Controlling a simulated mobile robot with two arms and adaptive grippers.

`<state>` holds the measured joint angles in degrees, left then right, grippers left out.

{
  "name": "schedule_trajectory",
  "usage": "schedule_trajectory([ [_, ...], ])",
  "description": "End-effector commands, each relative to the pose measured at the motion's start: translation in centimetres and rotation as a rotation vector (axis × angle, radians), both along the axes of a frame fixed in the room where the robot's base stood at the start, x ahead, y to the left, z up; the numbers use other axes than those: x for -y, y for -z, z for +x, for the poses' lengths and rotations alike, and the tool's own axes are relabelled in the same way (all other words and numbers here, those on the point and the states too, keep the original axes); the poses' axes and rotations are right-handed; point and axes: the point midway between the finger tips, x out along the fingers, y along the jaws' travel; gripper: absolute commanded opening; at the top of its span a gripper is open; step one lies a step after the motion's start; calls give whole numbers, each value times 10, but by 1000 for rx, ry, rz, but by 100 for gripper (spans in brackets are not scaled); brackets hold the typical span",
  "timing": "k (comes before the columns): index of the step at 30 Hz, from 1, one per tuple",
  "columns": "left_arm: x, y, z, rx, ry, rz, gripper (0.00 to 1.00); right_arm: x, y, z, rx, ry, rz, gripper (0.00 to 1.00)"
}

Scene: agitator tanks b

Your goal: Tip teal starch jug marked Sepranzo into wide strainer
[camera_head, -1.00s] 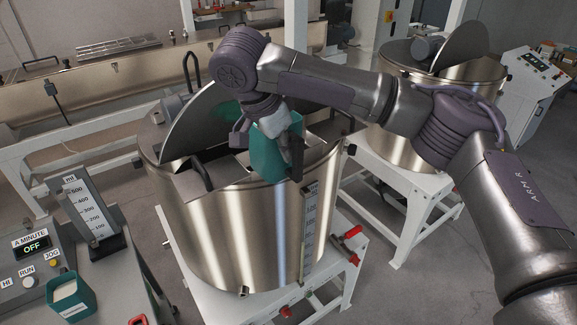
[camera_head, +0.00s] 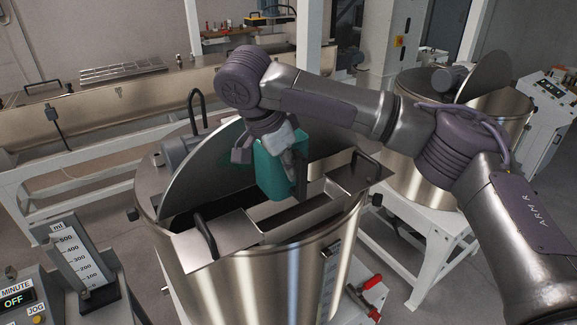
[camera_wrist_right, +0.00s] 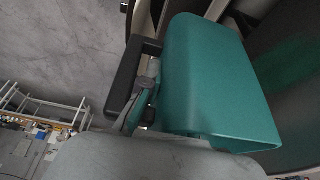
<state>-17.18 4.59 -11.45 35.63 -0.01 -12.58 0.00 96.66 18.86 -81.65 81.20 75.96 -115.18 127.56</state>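My right gripper (camera_head: 296,165) is shut on the teal jug (camera_head: 275,168) at its dark handle side. The jug hangs over the middle of the strainer, leaning slightly; no pour shows. Its Sepranzo mark is not visible. The strainer (camera_head: 238,228) is a wide metal pan with black end handles, lying across the open front half of the steel tank (camera_head: 265,285). In the right wrist view the jug (camera_wrist_right: 215,90) fills the middle, with its black handle (camera_wrist_right: 126,80) beside the gripper. The jug's contents are hidden. My left gripper is not in view.
A raised half-lid (camera_head: 200,175) stands behind the strainer, close to the jug. A bench with a scale stand (camera_head: 78,250) and control box (camera_head: 20,298) is at lower left. A second tank (camera_head: 430,135) stands at right, a long trough (camera_head: 100,110) behind.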

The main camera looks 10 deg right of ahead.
Motion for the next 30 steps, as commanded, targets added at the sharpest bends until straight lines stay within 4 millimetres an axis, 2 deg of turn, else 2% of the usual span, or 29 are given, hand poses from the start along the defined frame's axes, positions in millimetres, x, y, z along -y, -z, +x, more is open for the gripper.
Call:
schedule_trajectory([
  [6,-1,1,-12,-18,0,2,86,0,-2,0,5,0,-1,0],
  [11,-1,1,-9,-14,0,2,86,-3,-5,0,-9,2,69,0],
  [20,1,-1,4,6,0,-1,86,-13,-16,-2,-54,2,309,0],
  [30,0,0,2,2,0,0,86,-16,-18,-3,-66,0,377,0],
])
